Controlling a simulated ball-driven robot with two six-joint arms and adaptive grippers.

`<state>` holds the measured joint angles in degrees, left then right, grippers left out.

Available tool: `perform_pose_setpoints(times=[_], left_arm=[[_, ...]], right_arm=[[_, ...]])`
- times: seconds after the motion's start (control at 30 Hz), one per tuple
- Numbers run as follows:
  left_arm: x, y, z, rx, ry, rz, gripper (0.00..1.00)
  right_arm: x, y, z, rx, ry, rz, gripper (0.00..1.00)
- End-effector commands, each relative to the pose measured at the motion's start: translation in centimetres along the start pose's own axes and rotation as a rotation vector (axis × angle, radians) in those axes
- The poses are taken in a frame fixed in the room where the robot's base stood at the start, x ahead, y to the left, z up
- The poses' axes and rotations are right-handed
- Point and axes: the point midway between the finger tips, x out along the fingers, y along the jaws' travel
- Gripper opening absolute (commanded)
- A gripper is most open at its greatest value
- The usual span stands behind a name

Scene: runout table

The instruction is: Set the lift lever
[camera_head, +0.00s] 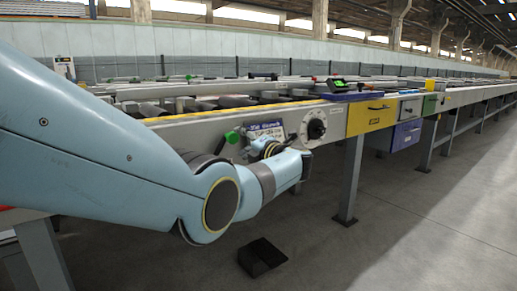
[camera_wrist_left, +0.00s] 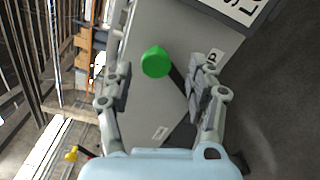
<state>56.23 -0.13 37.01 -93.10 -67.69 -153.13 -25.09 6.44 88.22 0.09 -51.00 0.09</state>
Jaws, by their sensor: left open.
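The lift lever has a green knob, seen in the left wrist view (camera_wrist_left: 155,61) on a dark stem against the grey side of the table. A green knob also shows in the head view (camera_head: 231,137), beside my left wrist. My left gripper (camera_wrist_left: 161,72) is open, with one finger on each side of the knob in the picture. I see gaps between the knob and both fingers, but their depth is unclear. The right finger covers part of the stem. In the head view my left gripper (camera_head: 242,139) is small and partly hidden by the wrist.
The long runout table (camera_head: 200,128) has rollers and a yellow edge strip. A round dial (camera_head: 316,129), a yellow drawer (camera_head: 372,115) and a blue box (camera_head: 406,135) are on its side. The floor at right is clear.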

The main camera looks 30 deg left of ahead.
Motion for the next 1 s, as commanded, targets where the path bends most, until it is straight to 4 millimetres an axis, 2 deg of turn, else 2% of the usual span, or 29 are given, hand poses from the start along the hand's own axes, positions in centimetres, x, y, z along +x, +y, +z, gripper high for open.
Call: perform_pose_setpoints(times=[0.03,0.2,0.4,0.57,1.0], left_arm=[[-1.4,-0.2,0.0,-0.003,-0.001,-0.005,0.57],[-5.2,-0.2,0.1,-0.002,-0.001,-0.006,0.57],[-7.7,-0.1,0.1,-0.001,-0.001,-0.003,0.57],[-8.3,-0.1,0.1,0.0,-0.001,-0.003,0.57],[-8.3,-0.1,0.1,0.001,-0.001,-0.003,0.57]], right_arm=[[0.0,0.0,0.0,0.0,0.0,0.0,0.85],[0.0,0.0,0.0,0.0,0.0,0.0,0.85],[0.0,0.0,0.0,0.0,0.0,0.0,0.85],[0.0,0.0,0.0,0.0,0.0,0.0,0.85],[0.0,0.0,0.0,0.0,0.0,0.0,0.85]])
